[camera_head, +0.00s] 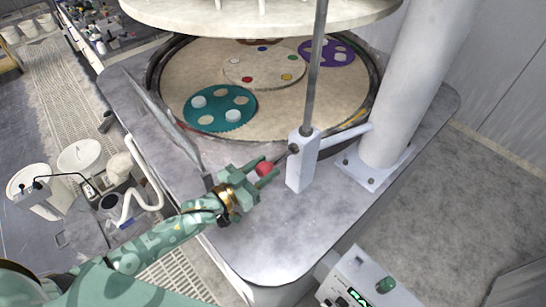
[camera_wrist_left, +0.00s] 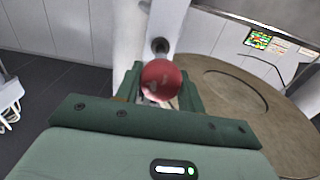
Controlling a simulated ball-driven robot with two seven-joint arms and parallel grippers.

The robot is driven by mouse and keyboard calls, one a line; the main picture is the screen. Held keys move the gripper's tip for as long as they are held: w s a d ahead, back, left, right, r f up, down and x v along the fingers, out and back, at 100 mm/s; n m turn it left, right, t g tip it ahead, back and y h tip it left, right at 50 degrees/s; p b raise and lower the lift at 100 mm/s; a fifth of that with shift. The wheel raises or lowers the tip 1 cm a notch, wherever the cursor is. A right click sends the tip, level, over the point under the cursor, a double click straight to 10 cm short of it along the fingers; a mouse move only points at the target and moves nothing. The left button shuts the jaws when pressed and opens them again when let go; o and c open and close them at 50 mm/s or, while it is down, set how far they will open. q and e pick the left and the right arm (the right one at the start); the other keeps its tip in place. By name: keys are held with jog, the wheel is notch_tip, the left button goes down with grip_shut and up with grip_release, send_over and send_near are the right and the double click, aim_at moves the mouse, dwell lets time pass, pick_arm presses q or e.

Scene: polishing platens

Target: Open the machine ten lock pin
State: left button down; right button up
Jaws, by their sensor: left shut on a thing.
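The lock pin's red knob (camera_head: 265,169) sits at the side of a pale upright block (camera_head: 301,165) on the machine's grey deck. It also shows in the left wrist view (camera_wrist_left: 161,80), between the green fingers. My left gripper (camera_head: 263,172) is shut on the knob, coming from the lower left. In the wrist view a dark round end (camera_wrist_left: 160,45) shows on the pale block just beyond the knob. How far the pin sits in the block is hidden by the knob and fingers. My right gripper is not in view.
A thin vertical rod (camera_head: 317,70) rises from the block. A thick white column (camera_head: 410,80) stands to its right. Behind lies the round platen (camera_head: 340,100) with teal and purple carriers, under a raised disc. A control box (camera_head: 365,283) sits at the lower right.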

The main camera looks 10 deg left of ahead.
pick_arm(q)
jog(key=shift+f, duration=0.1)
jog(key=c, duration=0.9)
grip_release()
jog(key=shift+s+a, duration=0.1)
jog(key=shift+o, duration=0.2)
jog(key=shift+s, duration=0.1)
jog(key=b+v, duration=0.2)
jog(key=v, duration=1.4)
jog(key=shift+s+a, duration=0.15)
jog(key=shift+a, duration=0.05)
jog(key=shift+f, duration=0.1)
